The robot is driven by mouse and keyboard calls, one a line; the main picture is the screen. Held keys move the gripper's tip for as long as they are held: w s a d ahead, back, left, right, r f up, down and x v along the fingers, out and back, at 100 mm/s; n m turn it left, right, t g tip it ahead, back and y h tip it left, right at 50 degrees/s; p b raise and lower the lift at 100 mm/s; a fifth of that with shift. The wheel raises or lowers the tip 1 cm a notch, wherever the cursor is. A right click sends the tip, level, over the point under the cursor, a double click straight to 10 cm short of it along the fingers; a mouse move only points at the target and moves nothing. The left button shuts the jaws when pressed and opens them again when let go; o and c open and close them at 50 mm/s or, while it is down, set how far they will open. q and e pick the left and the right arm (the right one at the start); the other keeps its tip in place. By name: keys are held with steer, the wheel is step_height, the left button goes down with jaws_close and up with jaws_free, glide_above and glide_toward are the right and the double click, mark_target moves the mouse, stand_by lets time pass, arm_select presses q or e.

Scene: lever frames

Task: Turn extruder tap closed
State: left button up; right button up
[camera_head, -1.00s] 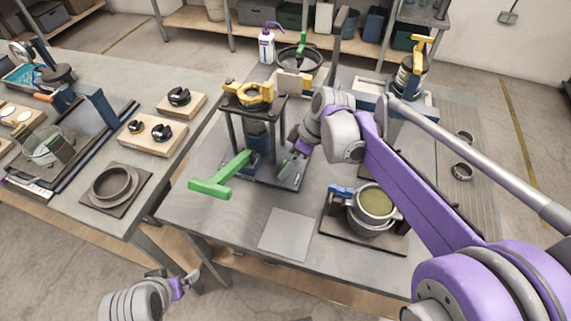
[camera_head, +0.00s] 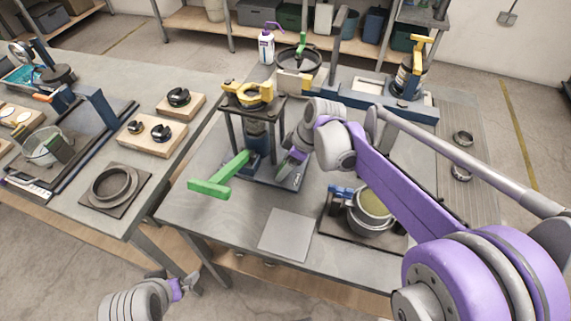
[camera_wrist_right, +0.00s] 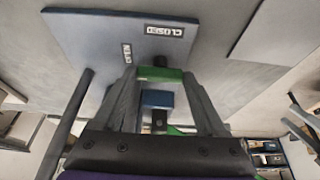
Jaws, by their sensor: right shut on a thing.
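The extruder stands near the middle of the table in the head view, with a dark frame (camera_head: 233,128), a yellow ring handle (camera_head: 250,95) on top and a long green lever (camera_head: 220,178) reaching front left. My right gripper (camera_head: 287,163) is low at its right side. In the right wrist view, my right gripper (camera_wrist_right: 160,84) is shut on the green tap handle (camera_wrist_right: 158,73), with a blue block (camera_wrist_right: 157,98) below it in the picture. The base plate (camera_wrist_right: 95,35) beyond carries a "CLOSED" label (camera_wrist_right: 164,31) and a second, unreadable label (camera_wrist_right: 127,53). My left gripper (camera_head: 184,287) hangs off the table's front.
A pot on a dark base (camera_head: 370,210) stands right of the extruder, under my right arm. A grey plate (camera_head: 286,235) lies in front. A blue-based device (camera_head: 405,100) with a yellow handle stands behind right. The left table holds ring fixtures (camera_head: 112,184).

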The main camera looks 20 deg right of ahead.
steer(key=shift+c, duration=0.3)
steer(key=m, duration=0.2)
steer(key=m+t+h, duration=0.1)
steer(key=m, duration=0.1)
steer(key=shift+s+a, duration=0.15)
steer(key=m, duration=0.1)
steer(key=m+h, duration=0.1)
steer(key=m, duration=0.1)
steer(key=m+t, duration=0.1)
steer(key=m, duration=0.1)
steer(key=shift+a+h, duration=0.25)
steer(key=shift+h, duration=0.15)
steer(key=m+h, duration=0.1)
steer(key=m, duration=0.3)
steer(key=shift+a+m+h, duration=0.2)
steer(key=shift+m+h, duration=0.2)
steer(key=shift+a+m+g+h+p, duration=0.1)
steer(key=shift+m+g+h+p, duration=0.2)
steer(key=shift+m, duration=0.7)
steer(key=shift+a+m+g+h, duration=0.1)
steer(key=shift+m+h, duration=0.3)
steer(key=shift+m, duration=0.6)
steer(key=o, duration=1.3)
